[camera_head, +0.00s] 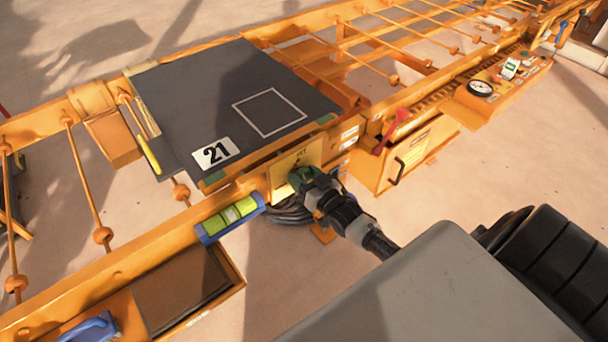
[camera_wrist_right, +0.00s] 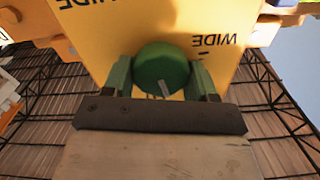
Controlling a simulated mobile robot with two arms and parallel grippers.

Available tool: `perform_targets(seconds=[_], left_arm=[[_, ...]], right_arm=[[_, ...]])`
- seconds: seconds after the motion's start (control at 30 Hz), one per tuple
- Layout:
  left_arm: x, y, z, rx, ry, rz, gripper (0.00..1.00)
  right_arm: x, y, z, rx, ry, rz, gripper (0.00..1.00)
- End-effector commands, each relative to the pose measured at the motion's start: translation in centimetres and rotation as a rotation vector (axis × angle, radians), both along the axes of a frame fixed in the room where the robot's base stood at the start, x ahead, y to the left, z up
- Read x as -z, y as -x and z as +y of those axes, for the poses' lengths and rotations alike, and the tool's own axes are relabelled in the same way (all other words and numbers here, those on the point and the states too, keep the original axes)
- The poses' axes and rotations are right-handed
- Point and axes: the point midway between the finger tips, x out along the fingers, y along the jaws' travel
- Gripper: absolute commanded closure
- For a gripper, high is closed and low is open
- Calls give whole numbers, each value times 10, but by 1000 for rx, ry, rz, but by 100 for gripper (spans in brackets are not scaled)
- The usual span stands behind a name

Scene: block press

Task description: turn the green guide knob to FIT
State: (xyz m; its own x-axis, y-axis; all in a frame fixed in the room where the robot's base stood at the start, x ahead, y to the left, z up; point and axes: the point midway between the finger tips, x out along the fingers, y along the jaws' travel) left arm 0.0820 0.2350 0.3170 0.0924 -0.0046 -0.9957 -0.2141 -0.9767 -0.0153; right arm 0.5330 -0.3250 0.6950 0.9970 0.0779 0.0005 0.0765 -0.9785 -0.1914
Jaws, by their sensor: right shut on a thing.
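The round green guide knob (camera_wrist_right: 163,62) sits on a yellow plate (camera_wrist_right: 226,20) in the right wrist view. A short pale mark on the knob's face points toward the bottom of that view. The word WIDE shows upside down on both sides of the plate; I cannot see the FIT label. My right gripper (camera_wrist_right: 161,76) is shut on the knob, with one green finger on each side. In the head view, my right gripper (camera_head: 303,177) reaches the yellow plate (camera_head: 282,172) on the orange frame's near side and mostly hides the knob. My left gripper is not in view.
A dark board (camera_head: 195,90) marked 21 lies on the frame above the plate. A spirit level (camera_head: 230,218) is left of my gripper. A red lever (camera_head: 392,131) and a gauge (camera_head: 480,88) are to the right. Coiled dark cable (camera_head: 287,214) lies below.

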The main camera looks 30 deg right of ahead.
Motion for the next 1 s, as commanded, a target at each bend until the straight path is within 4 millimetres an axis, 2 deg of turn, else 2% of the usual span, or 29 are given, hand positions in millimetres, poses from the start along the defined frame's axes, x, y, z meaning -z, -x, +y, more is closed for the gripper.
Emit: perform_targets(seconds=[0.1, 0.2, 0.5, 0.53, 0.67, 1.0], left_arm=[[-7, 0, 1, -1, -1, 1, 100], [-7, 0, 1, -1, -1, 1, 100], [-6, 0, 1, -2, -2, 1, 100], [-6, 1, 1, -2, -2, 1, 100], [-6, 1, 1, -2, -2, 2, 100], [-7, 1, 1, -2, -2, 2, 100]], right_arm=[[-1, 0, -1, -1, -177, 17, 66], [0, 0, -1, -1, -270, 23, 66], [1, 0, -2, 0, -299, 23, 67], [1, 0, -2, 0, -298, 23, 41], [1, 0, -2, 0, -297, 23, 21], [1, 3, -2, -1, -296, 25, 20]])
